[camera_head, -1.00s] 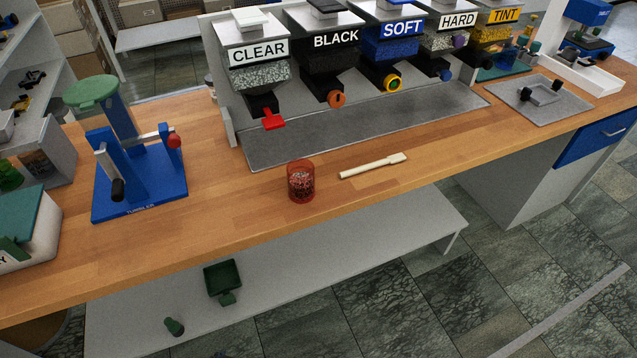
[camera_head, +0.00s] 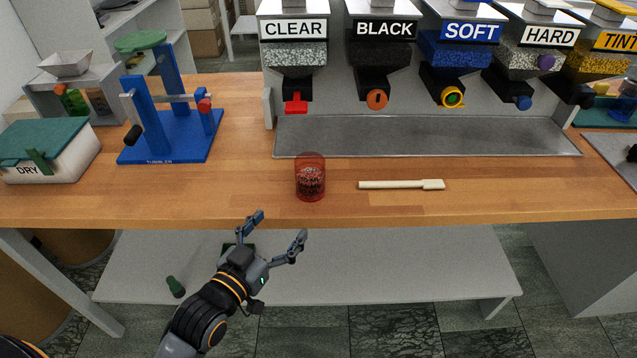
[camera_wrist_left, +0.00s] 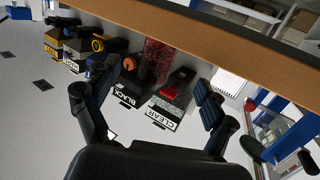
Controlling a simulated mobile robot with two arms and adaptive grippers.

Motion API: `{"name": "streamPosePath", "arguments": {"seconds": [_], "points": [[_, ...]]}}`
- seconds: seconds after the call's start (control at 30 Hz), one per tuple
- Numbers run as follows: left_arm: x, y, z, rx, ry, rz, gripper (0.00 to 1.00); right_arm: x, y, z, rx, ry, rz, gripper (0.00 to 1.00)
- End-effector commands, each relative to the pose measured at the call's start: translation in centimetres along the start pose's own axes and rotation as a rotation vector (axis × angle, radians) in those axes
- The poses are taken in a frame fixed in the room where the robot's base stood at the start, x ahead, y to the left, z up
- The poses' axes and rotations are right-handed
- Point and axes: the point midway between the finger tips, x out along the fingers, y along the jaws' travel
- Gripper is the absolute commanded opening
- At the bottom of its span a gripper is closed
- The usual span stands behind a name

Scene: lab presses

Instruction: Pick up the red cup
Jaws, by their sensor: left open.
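The red cup (camera_head: 310,178) is see-through and stands upright on the wooden bench near its front edge, with dark and pale granules inside. My left gripper (camera_head: 278,228) is open and empty, in front of the bench edge, below and slightly left of the cup, not touching it. In the left wrist view my left gripper (camera_wrist_left: 145,105) shows its two fingers spread apart. The red cup (camera_wrist_left: 158,55) shows there beyond the fingers, by the bench edge. My right gripper is in no view.
A pale wooden scraper (camera_head: 400,184) lies right of the cup. Behind are labelled dispensers (camera_head: 294,55) over a grey metal tray (camera_head: 430,137). A blue tumbler stand (camera_head: 170,145) and a DRY box (camera_head: 50,150) are at left. A low shelf (camera_head: 400,270) sits under the bench.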

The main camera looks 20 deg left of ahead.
Motion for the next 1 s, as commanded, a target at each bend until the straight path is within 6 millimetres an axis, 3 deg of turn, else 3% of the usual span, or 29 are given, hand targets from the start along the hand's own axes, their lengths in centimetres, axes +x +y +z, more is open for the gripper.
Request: {"name": "streamPosePath", "arguments": {"seconds": [0.1, 0.27, 0.6, 1.0], "points": [[-0.1, 0.0, -1.6, 0.001, 0.062, 0.005, 0.84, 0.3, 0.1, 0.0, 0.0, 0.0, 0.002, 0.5], [0.7, -0.1, -2.5, 0.001, 0.087, 0.006, 0.84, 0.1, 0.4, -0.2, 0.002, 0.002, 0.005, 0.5], [6.5, -0.1, -3.0, 0.0, 0.086, 0.005, 0.84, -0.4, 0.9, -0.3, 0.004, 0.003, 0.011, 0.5], [10.2, -0.3, -3.2, 0.001, 0.084, 0.006, 0.84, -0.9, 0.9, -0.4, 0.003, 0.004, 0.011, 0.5]]}}
